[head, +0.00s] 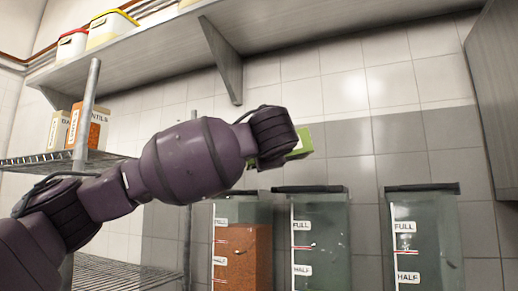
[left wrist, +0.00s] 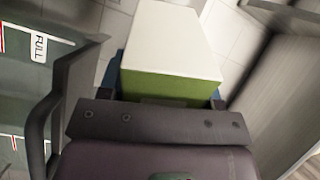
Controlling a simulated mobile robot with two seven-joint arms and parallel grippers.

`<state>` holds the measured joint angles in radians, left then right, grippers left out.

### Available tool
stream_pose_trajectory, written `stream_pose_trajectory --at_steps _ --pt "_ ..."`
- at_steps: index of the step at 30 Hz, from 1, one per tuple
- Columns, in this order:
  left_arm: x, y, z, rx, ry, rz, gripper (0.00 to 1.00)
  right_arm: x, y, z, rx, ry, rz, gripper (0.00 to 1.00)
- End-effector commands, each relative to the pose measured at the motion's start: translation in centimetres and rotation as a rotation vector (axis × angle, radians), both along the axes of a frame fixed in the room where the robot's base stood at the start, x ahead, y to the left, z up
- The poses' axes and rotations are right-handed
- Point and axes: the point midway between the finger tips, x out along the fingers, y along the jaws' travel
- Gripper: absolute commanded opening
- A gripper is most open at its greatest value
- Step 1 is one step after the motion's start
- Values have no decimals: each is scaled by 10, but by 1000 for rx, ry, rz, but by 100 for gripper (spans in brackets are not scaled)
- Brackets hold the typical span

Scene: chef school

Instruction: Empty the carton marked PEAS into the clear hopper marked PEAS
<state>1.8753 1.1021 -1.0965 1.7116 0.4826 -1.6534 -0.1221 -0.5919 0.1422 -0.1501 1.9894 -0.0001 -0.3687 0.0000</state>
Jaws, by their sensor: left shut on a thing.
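My left gripper (left wrist: 165,98) is shut on a green and white carton (left wrist: 170,60), seen at close range in the left wrist view. In the head view my wrist hides most of the carton; a green part (head: 302,141) shows beyond it, above the hoppers. No PEAS lettering shows on its visible faces. The middle clear hopper (head: 320,240) and the right clear hopper (head: 428,250) look empty, with FULL and HALF marks. Their content names are not in view. A hopper wall (left wrist: 40,100) shows at the left of the wrist view. My right gripper is not in view.
The left hopper (head: 242,245) holds orange-red grains. A LENTILS carton (head: 92,128) and another carton (head: 58,131) stand on a wire rack (head: 60,160). An upper shelf (head: 180,45) carries tubs. A grey cabinet (head: 495,90) hangs at the right.

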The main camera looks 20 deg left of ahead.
Motion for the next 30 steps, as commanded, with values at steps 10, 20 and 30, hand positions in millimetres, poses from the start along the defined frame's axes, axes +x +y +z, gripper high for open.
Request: stream_pose_trajectory --at_steps 10,20,30 --pt "21 0 2 4 -1 1 17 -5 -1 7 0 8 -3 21" --pt "41 0 3 6 1 0 17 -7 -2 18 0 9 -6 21" --pt "62 0 3 12 3 1 17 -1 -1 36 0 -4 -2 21"
